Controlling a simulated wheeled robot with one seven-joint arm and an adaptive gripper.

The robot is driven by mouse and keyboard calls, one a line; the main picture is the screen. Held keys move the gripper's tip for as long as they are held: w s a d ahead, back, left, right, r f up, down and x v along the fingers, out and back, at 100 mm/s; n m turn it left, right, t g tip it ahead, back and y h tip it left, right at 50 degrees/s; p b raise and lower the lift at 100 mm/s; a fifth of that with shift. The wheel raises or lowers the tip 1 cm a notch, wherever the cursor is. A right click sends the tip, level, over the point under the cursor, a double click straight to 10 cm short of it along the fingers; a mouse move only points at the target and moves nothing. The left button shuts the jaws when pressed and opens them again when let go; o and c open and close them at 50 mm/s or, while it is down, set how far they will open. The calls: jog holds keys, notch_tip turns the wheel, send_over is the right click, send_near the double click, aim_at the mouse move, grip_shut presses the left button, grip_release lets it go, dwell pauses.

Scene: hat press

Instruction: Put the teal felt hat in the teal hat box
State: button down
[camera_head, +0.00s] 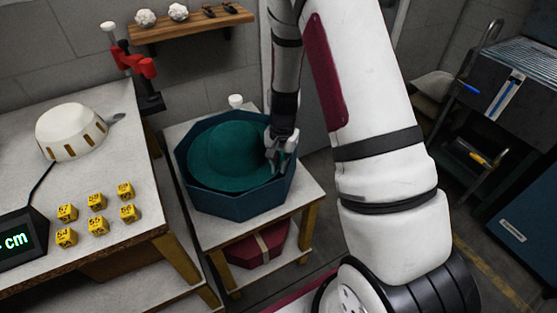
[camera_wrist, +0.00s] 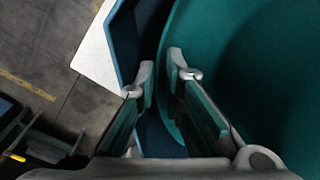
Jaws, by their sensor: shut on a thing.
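The teal felt hat (camera_head: 223,157) sits within the walls of the open teal hat box (camera_head: 240,205), its crown up. In the wrist view the hat's brim (camera_wrist: 245,60) fills the right side and the box wall (camera_wrist: 125,45) runs down the left of it. My gripper (camera_head: 276,155) is at the right side of the hat, inside the box rim. In the wrist view my gripper (camera_wrist: 165,75) has its fingers close together around the hat's brim edge. Whether the hat touches the box floor is hidden.
The box stands on a white-topped stand (camera_head: 305,193) with a dark red box (camera_head: 255,247) on its lower shelf. A table at the left holds yellow number blocks (camera_head: 96,201), a white domed thing (camera_head: 70,131) and a display (camera_head: 18,240). A wooden shelf (camera_head: 190,27) hangs behind.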

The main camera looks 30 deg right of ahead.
jog(key=shift+f+b, duration=1.45)
jog(key=shift+f, duration=1.4)
jog(key=c, duration=1.6)
grip_release()
jog(key=shift+r, duration=0.15)
notch_tip(320, 180, up, 12)
jog(key=shift+s, duration=0.2)
